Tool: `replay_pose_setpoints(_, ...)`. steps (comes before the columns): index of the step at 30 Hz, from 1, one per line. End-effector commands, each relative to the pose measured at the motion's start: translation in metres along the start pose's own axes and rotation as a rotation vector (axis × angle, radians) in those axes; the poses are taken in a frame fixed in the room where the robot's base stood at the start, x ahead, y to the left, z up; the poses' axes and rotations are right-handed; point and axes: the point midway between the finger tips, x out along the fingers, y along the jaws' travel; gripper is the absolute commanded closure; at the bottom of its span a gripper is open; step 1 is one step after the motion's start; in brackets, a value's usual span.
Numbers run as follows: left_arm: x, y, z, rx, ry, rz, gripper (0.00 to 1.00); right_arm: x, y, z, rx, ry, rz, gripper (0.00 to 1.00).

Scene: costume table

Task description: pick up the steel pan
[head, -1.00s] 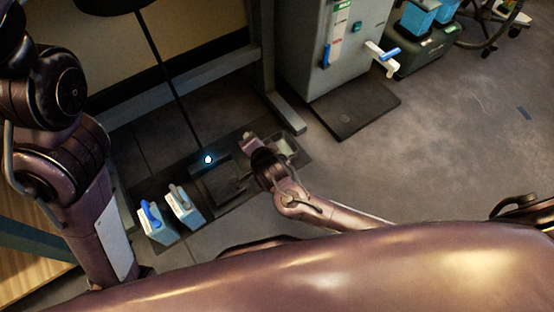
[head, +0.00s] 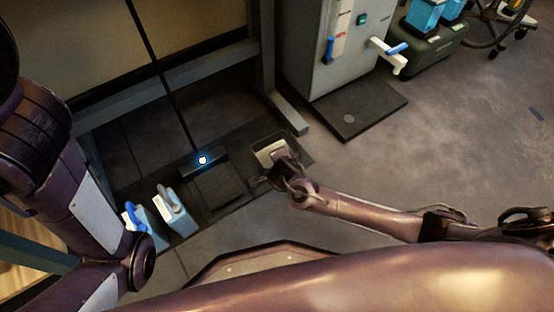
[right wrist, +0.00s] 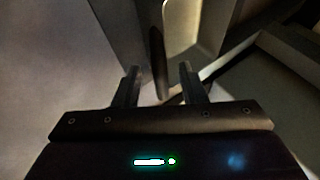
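The steel pan, as far as I can tell, is the small pale rectangular tray (head: 264,148) on the dark low surface in the middle of the head view. My right gripper (head: 279,157) is at its near right edge and covers part of it. In the right wrist view the two fingers (right wrist: 159,82) stand apart, with a thin dark upright edge between them. A pale curved surface (right wrist: 180,30), perhaps the pan's inside, lies just beyond. I cannot tell whether the fingers touch it. My left arm shows at the left; its gripper is out of view.
Two blue-and-white bottles (head: 174,209) stand left of a dark square panel (head: 218,190). A grey cabinet (head: 345,60) with a white lever tap stands behind on the right, above a dark floor plate (head: 362,108). A frame post (head: 265,55) rises behind the pan. Open floor lies at right.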

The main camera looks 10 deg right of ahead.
Motion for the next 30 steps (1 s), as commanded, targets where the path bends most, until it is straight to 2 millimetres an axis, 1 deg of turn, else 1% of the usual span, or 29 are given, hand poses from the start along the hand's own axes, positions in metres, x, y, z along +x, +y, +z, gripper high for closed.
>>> replay_pose_setpoints(1,-0.0033,0.0005,-0.0011,0.0,0.0,0.0,0.64,0.0034,0.0001,0.0,0.001,0.0,-0.001,0.62)
replay_pose_setpoints(8,-0.0019,0.0004,-0.0008,0.0,0.001,0.0,0.64,0.0027,-0.0011,-0.0004,0.0,-0.001,-0.001,0.62)
replay_pose_setpoints(11,-0.0019,0.0005,-0.0008,-0.001,0.001,0.0,0.64,0.0026,-0.0011,-0.0004,0.0,-0.001,-0.001,0.73)
replay_pose_setpoints(17,-0.0019,0.0005,-0.0009,-0.001,0.001,0.0,0.64,0.0026,-0.0009,-0.0002,0.0,-0.001,-0.001,0.99)
replay_pose_setpoints(30,-0.0019,0.0004,-0.0011,-0.001,0.001,0.0,0.64,0.0023,-0.0016,0.0,0.0,-0.002,-0.003,1.0)
